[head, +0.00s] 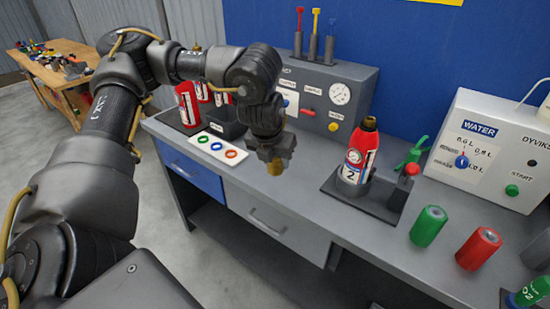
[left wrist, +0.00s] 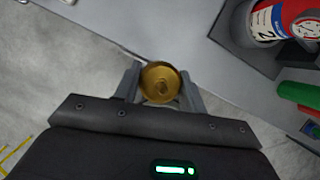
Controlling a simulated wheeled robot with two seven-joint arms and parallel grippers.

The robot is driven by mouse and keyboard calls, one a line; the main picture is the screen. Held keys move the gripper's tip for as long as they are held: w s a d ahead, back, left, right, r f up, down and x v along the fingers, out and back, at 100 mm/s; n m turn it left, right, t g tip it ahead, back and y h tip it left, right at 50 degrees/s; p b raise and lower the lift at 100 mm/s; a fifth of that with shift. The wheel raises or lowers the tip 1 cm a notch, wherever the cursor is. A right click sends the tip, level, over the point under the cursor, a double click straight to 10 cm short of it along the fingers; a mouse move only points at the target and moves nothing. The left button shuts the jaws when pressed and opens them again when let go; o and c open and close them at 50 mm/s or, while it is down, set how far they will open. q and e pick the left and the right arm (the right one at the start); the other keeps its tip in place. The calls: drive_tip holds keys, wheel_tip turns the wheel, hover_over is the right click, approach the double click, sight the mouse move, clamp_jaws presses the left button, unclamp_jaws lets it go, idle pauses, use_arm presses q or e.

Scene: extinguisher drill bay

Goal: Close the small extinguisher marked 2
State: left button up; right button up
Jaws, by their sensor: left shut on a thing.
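The small extinguisher marked 2 (head: 357,165) stands upright in a dark fixture (head: 378,203) on the bench. It is red with a white label, and a brass-coloured neck shows at its top, with no valve head on it. In the left wrist view the extinguisher (left wrist: 278,22) is partly cut off at the upper right. My left gripper (head: 273,160) is shut on a round brass piece (left wrist: 161,83), left of the extinguisher and apart from it, near the bench's front edge. The brass piece (head: 275,168) shows only partly below the fingers in the head view. My right gripper is out of view.
A tray with coloured rings (head: 217,147), a gauge box (head: 335,95) and a water unit (head: 485,150) are around.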

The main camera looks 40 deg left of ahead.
use_arm(q)
drive_tip(key=shift+s+d+f+n+y, duration=0.2)
drive_tip(key=shift+d+n+y, duration=0.2)
drive_tip(key=shift+n, duration=0.6)
drive_tip(key=s+d+f+n+g+h, duration=0.1)
drive_tip(key=s+d+n+g, duration=0.2)
drive_tip(key=n, duration=1.2)
drive_tip(key=s+d+n+g+h, duration=0.1)
drive_tip(key=s+d+n+g, duration=0.2)
drive_tip(key=d+n, duration=0.6)
drive_tip(key=shift+d+f+n+g, duration=0.35)
drive_tip(key=shift+n+g, duration=1.05)
drive_tip(key=shift+n, duration=2)
drive_tip(key=shift+s, duration=0.1)
